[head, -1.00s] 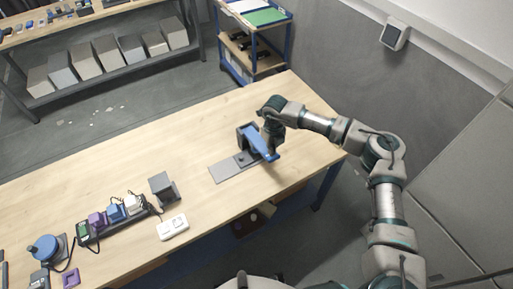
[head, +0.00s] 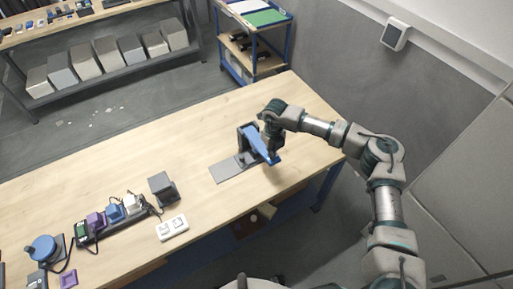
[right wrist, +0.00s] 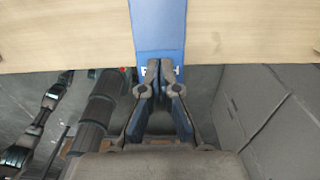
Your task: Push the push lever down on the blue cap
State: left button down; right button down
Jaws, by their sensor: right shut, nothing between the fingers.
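The push lever is a blue bar (head: 257,143) sloping from a dark upright bracket (head: 241,142) down toward the front right, on a grey base plate (head: 226,172) on the workbench. It also shows in the right wrist view as a blue strip (right wrist: 158,28) with pale lettering at its near end, partly covered by my fingers. My right gripper (right wrist: 160,66) is shut and empty, its fingertips over the lettered end. It also shows in the head view (head: 272,152) at the lever's outer end. I cannot tell whether it touches. No separate blue cap can be made out. My left gripper is not in view.
On the wooden bench (head: 180,130), a grey block (head: 162,187), a white switch box (head: 172,228) and a strip of coloured plugs (head: 112,215) stand left of the lever. A blue round knob (head: 44,247) is at the far left. The bench behind the lever is clear.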

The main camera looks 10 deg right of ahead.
jog(key=shift+f+b, duration=0.85)
jog(key=shift+f, duration=0.6)
jog(key=shift+r, duration=0.1)
jog(key=shift+w+r+p, duration=0.1)
jog(key=shift+r+p, duration=0.65)
jog(key=shift+r, duration=0.4)
jog(key=shift+r+p, duration=1.5)
jog(key=shift+r, duration=1.4)
jog(key=shift+f, duration=0.1)
